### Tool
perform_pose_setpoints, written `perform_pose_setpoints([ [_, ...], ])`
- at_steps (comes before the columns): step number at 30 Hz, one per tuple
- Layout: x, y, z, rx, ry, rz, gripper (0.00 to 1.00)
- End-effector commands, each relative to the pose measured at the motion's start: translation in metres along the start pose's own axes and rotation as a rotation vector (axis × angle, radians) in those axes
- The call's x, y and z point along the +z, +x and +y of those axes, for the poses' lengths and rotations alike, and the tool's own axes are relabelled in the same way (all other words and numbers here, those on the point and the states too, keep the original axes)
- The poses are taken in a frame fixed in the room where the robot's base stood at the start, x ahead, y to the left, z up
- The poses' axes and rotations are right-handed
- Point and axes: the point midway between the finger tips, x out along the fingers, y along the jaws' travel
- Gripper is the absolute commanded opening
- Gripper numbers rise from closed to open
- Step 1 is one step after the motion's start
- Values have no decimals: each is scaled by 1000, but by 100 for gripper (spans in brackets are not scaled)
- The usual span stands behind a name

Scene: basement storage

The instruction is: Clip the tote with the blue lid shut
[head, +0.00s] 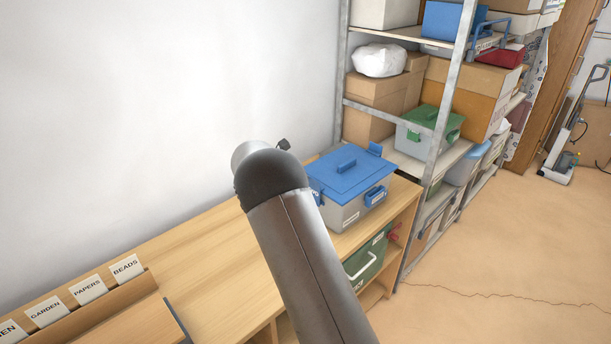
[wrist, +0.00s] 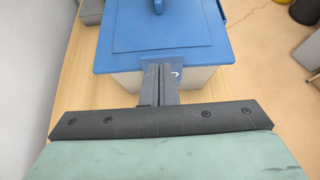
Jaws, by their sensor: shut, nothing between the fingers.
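The tote (head: 345,212) with the blue lid (head: 345,175) stands on the wooden bench; the lid lies on top. A blue clip (head: 375,195) is on its front wall. Another blue clip (head: 375,149) sticks up at the far right edge. Part of a blue piece (head: 316,198) shows at the left side beside my arm. In the wrist view, my gripper (wrist: 166,70) is shut and empty, its fingertips at the near edge of the blue lid (wrist: 160,35). They partly hide a blue piece there; I cannot tell whether they touch it. My arm hides the gripper in the head view.
A green bin (head: 362,262) sits under the bench top. A metal shelf (head: 440,110) with boxes and a green-lidded tote (head: 425,125) stands to the right. A card rack (head: 75,310) is at the lower left. The bench between is mostly clear.

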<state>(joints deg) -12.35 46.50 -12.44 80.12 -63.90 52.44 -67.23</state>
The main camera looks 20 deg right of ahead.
Motion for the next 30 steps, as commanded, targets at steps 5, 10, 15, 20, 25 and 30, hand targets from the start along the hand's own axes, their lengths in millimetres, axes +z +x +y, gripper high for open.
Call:
perform_pose_setpoints([
  [5,19,-29,1,2,9,-2,0],
  [10,44,-55,1,0,6,-1,0],
  [15,60,-71,1,-1,3,-1,0],
  [20,67,-79,-10,-8,46,26,0],
  [25,58,-99,-76,-72,350,206,0],
  [30,20,-145,-178,-245,833,452,0],
])
